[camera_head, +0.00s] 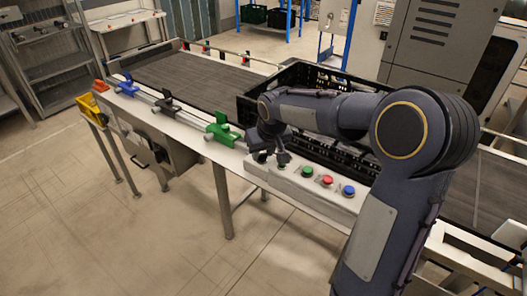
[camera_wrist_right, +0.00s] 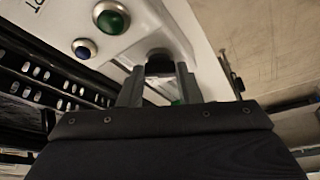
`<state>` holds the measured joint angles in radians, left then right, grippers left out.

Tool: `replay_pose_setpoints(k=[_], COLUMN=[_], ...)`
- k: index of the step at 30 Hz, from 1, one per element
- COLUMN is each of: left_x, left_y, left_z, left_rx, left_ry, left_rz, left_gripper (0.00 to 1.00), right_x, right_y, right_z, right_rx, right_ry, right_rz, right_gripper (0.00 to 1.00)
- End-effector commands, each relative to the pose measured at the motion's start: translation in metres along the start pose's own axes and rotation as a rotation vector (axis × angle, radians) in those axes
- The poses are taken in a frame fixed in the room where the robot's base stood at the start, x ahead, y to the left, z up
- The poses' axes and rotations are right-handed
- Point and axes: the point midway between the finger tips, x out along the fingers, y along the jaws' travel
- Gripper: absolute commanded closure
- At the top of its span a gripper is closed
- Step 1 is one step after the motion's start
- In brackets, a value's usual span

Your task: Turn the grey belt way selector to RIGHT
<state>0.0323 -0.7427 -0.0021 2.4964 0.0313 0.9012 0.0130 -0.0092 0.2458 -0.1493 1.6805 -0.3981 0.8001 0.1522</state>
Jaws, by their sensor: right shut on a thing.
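The control box (camera_head: 318,191) is a pale panel along the front edge of the conveyor. My right gripper (camera_head: 272,157) is over its left end in the head view. In the wrist view its two fingers (camera_wrist_right: 159,70) are closed on either side of a dark knob, the selector (camera_wrist_right: 159,60). The gripper and arm largely hide the selector in the head view, and its pointer direction and way labels cannot be read. My left gripper is not in view.
Green (camera_head: 307,172), red (camera_head: 327,180) and blue (camera_head: 348,190) buttons line the box right of the gripper. A black crate (camera_head: 250,108) stands on the belt (camera_head: 190,78) behind it. Coloured clamps, including a green one (camera_head: 222,130), sit along the rail to the left.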

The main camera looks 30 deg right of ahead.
Motion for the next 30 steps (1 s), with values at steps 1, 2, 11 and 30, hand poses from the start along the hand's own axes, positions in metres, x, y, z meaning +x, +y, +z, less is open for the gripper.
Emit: replay_pose_setpoints(k=[1,2,11,30], left_x=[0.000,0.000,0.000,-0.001], left_y=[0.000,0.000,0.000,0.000], left_z=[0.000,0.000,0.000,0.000], left_rx=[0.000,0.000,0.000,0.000], left_ry=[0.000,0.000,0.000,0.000], left_rz=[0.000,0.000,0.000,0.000], left_gripper=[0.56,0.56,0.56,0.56], right_x=[0.000,0.000,0.000,-0.032], right_y=[0.000,0.000,0.000,0.000], right_z=[0.000,0.000,0.000,-0.001], right_rx=[0.001,0.002,0.001,0.001], right_ry=[0.001,0.001,0.001,0.006], right_rz=[0.000,0.000,0.000,-0.001], right_gripper=[0.92,0.92,0.63,0.47])
